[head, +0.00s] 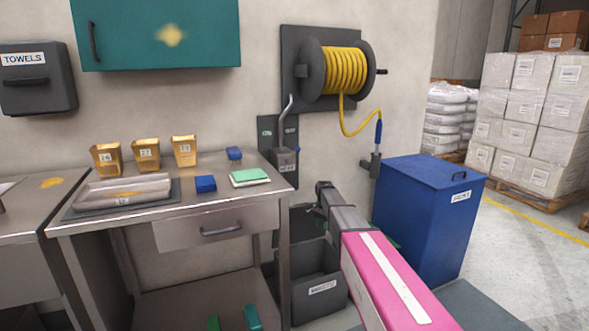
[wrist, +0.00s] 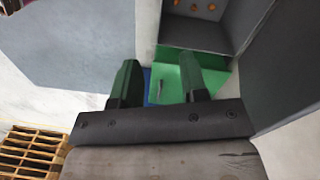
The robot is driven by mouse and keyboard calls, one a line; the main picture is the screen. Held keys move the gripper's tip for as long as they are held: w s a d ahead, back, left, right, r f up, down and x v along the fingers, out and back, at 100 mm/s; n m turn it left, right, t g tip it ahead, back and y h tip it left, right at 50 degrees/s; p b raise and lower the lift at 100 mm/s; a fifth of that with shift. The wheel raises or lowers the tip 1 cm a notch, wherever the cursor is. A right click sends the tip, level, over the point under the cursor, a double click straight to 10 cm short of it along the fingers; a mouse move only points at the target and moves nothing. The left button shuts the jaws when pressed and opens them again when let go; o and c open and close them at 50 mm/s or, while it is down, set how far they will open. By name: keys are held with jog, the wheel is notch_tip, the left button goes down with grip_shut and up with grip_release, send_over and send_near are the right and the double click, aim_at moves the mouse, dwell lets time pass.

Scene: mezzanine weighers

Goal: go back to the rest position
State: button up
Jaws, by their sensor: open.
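My gripper (wrist: 156,66) is open in the wrist view, its two dark fingers apart with nothing held between them. Beyond the fingers are a green surface and a narrow blue strip, which I cannot identify for sure. In the head view my gripper (head: 322,192) is at the far end of my pink and grey arm, right of the steel table (head: 222,183) and above the dark bin (head: 322,287). Its fingers are small and dark there.
The table bears three orange scoops (head: 146,154), a metal tray (head: 122,192), blue blocks (head: 205,184) and a green-topped pad (head: 250,176). A blue lidded bin (head: 430,215) stands right of my arm. A yellow hose reel (head: 343,70) hangs above.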

jog(key=s+d+f+n, duration=0.1)
jog(key=s+n, duration=0.2)
jog(key=s, duration=0.9)
jog(key=s+d+f+n, duration=0.1)
jog(key=s+d+n, duration=0.1)
jog(key=s, duration=1)
jog(key=s+d+f+n, duration=0.2)
jog(key=s+n, duration=0.3)
jog(key=s, duration=0.7)
jog(key=shift+d+t, duration=0.25)
jog(key=shift+t, duration=0.05)
jog(key=shift+s, duration=0.1)
